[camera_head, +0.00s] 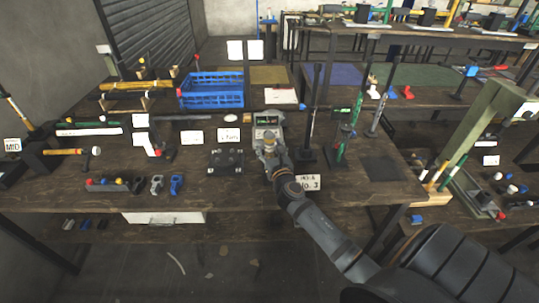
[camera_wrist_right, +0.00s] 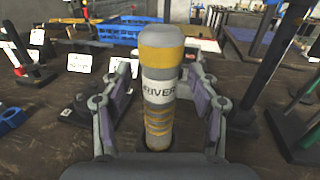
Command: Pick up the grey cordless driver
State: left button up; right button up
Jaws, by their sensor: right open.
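The grey cordless driver (camera_wrist_right: 161,88) stands upright in the right wrist view, a grey cylinder with yellow bands and a white label ending in "RIVER". My right gripper (camera_wrist_right: 158,100) is open, with one finger on each side of it. Small gaps seem to show between the fingers and the driver, but contact cannot be told for sure. In the head view, the driver's top (camera_head: 269,141) shows at the end of my right arm, and the gripper (camera_head: 271,156) hides its lower part. My left gripper is not in view.
A device with a green display (camera_head: 267,120) stands just behind the driver. A black plate fixture (camera_head: 226,160) lies to its left. Dark upright posts and a green press (camera_head: 341,146) stand close on the right. A blue crate (camera_head: 211,90) is at the back. A "No. 3" card (camera_head: 308,182) is near the front edge.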

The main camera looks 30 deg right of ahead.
jog(key=shift+w, duration=0.2)
jog(key=shift+s, duration=0.15)
jog(key=shift+c, duration=0.3)
jog(key=shift+c, duration=1.1)
grip_shut()
jog(key=shift+r, duration=0.1)
